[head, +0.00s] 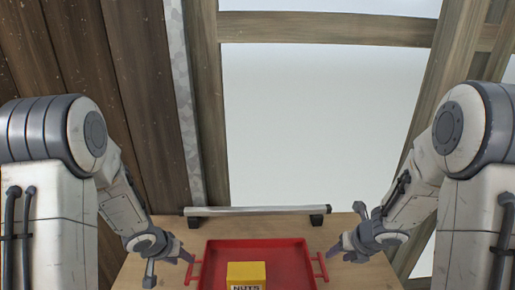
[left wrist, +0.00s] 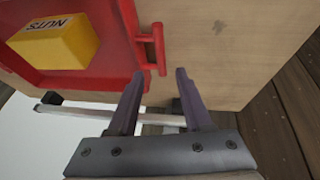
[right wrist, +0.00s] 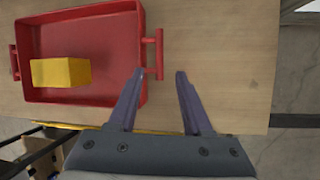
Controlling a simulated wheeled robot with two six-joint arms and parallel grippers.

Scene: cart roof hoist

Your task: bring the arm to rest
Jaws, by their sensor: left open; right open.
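My left gripper (head: 170,262) is beside the left handle of the red tray. In the left wrist view its fingers (left wrist: 160,85) are spread and empty, just short of the red handle (left wrist: 152,48). My right gripper (head: 352,247) is beside the tray's right handle (head: 321,267). In the right wrist view its fingers (right wrist: 160,85) are spread with nothing between them, near the handle (right wrist: 153,53). The red tray (head: 285,250) lies on the wooden table and holds a yellow box marked NUTS (head: 246,272). The tray's near side is cut off in the head view.
The wooden table (head: 345,275) carries a grey bar (head: 255,210) on dark feet behind the tray. A plank wall (head: 100,70) stands at the left. Wooden beams (head: 330,28) frame a pale opening beyond the table. The tabletop outside both handles is bare.

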